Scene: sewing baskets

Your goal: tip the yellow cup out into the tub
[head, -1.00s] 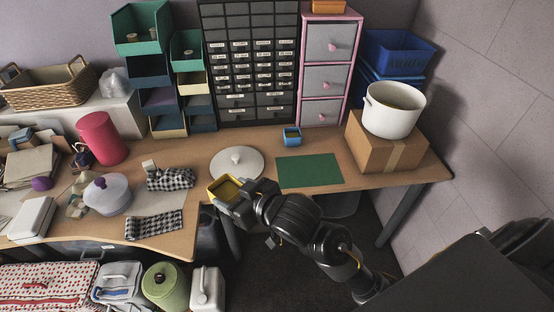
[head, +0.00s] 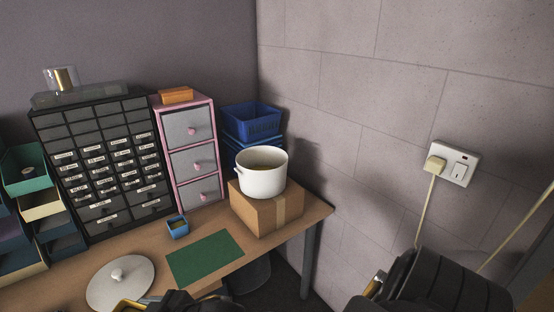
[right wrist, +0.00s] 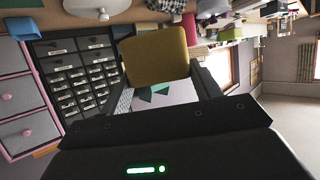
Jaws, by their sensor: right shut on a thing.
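The yellow cup (right wrist: 155,55) is held between the fingers of my right gripper (right wrist: 165,85), large in the right wrist view. In the head view only a sliver of its yellow rim (head: 131,304) shows at the bottom edge, beside the dark top of my right gripper (head: 185,301). The cup's contents cannot be seen. The white round tub (head: 262,184) stands upright and open on a cardboard box (head: 263,213), to the right of and behind the cup, apart from it. My left gripper is out of view.
A green mat (head: 205,257), a small blue cup (head: 177,228) and a white lid (head: 121,284) lie on the table. Pink-framed drawers (head: 187,157), black drawers (head: 115,165) and blue crates (head: 250,121) stand behind. A wall closes off the right side.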

